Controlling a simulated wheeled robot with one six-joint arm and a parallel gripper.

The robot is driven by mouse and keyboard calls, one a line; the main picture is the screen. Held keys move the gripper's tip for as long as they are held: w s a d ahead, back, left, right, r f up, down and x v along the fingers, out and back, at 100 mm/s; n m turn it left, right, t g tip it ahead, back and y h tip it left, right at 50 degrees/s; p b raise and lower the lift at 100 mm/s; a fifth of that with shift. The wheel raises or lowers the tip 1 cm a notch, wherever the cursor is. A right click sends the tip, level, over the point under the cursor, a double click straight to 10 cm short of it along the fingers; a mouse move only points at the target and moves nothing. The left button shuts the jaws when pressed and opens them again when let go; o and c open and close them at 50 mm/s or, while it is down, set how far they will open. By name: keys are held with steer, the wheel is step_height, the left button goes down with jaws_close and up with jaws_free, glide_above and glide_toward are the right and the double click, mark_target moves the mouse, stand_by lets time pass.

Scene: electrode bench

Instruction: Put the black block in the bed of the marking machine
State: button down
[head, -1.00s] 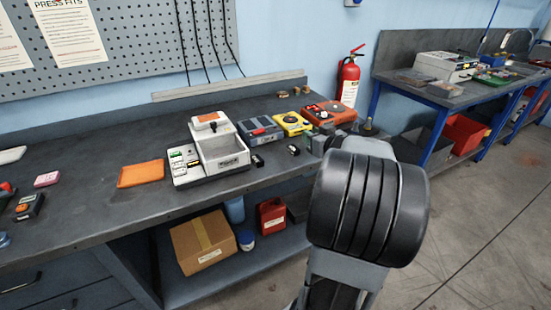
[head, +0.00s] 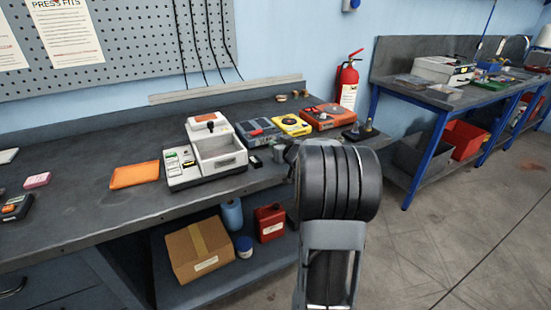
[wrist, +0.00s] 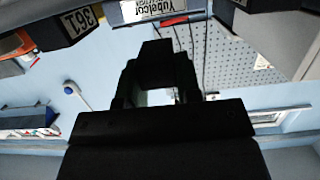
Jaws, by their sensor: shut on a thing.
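The white marking machine (head: 205,158) stands on the bench in the head view, its open bed (head: 219,150) facing up. My gripper (wrist: 157,75) is shut on a black block (wrist: 156,52), dark against the wall and between the fingers. In the head view my arm hides most of the gripper; a small dark piece (head: 279,153) shows at its left, right of the machine.
Blue-grey (head: 257,132), yellow (head: 291,125) and orange (head: 328,117) devices stand in a row behind, right of the machine. A dark stand with small posts (head: 361,132) is at the bench's right end.

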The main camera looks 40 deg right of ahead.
steer(key=shift+w+a+f, duration=0.1)
steer(key=shift+w+f, duration=0.2)
steer(key=shift+f, duration=0.05)
steer(key=shift+w+a+f+b, duration=0.1)
steer(key=shift+w+f+b, duration=0.1)
steer(key=shift+f, duration=0.6)
steer(key=shift+w+f+b, duration=0.1)
steer(key=shift+f+b, duration=0.1)
steer(key=shift+f, duration=0.6)
steer(key=shift+f, duration=0.2)
steer(key=c, duration=0.8)
jaws_free()
steer(key=shift+f+b, duration=0.15)
steer(key=shift+b, duration=0.25)
